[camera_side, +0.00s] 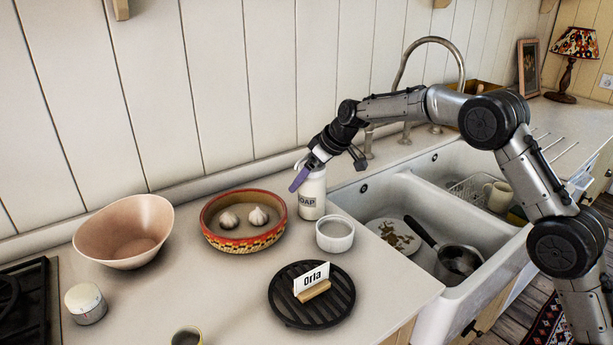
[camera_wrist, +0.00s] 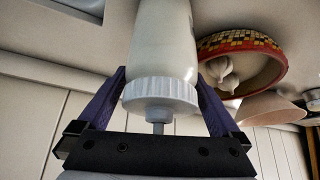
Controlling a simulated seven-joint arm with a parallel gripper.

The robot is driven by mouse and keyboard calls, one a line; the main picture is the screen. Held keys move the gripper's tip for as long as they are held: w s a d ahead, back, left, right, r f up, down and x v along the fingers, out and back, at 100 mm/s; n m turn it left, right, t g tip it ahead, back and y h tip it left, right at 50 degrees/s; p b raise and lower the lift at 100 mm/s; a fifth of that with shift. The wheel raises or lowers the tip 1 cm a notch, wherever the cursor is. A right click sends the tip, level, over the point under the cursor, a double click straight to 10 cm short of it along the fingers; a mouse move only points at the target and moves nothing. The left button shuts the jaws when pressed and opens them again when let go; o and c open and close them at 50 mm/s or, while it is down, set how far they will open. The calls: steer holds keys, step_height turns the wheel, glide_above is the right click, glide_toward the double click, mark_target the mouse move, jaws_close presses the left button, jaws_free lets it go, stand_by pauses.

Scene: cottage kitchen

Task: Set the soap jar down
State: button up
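The soap jar (camera_side: 312,198) is a white bottle with a dark "SOAP" label, a ribbed collar and a pump top. In the side view it is upright, with its base at the counter between the patterned bowl and the sink; I cannot tell whether it bears fully on the counter. My gripper (camera_side: 311,176) comes down at a slant over its top. In the wrist view the jar (camera_wrist: 163,45) lies between the two purple fingers of my gripper (camera_wrist: 161,73), which press close on both sides near the collar. The jar's base is outside the wrist view.
The patterned bowl (camera_side: 245,240) with garlic stands just left of the jar; a white ramekin (camera_side: 335,235) is close in front. A black trivet (camera_side: 312,313) holds an "Orla" card (camera_side: 311,278). A pink bowl (camera_side: 125,232) is further left. The sink (camera_side: 405,185) lies right.

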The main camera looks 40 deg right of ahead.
steer(key=s+d+r, duration=0.2)
steer(key=s+r, duration=1.3)
steer(key=s, duration=0.1)
steer(key=s+f+m, duration=0.1)
steer(key=s+f, duration=0.1)
steer(key=s, duration=0.9)
steer(key=s+d+f+m+h, duration=0.1)
steer(key=s+f+m, duration=0.1)
steer(key=s, duration=0.8)
steer(key=s+d+f+m+h, duration=0.1)
steer(key=s+f, duration=0.3)
steer(key=s, duration=0.7)
steer(key=shift+s+g, duration=0.3)
steer(key=shift+s, duration=0.05)
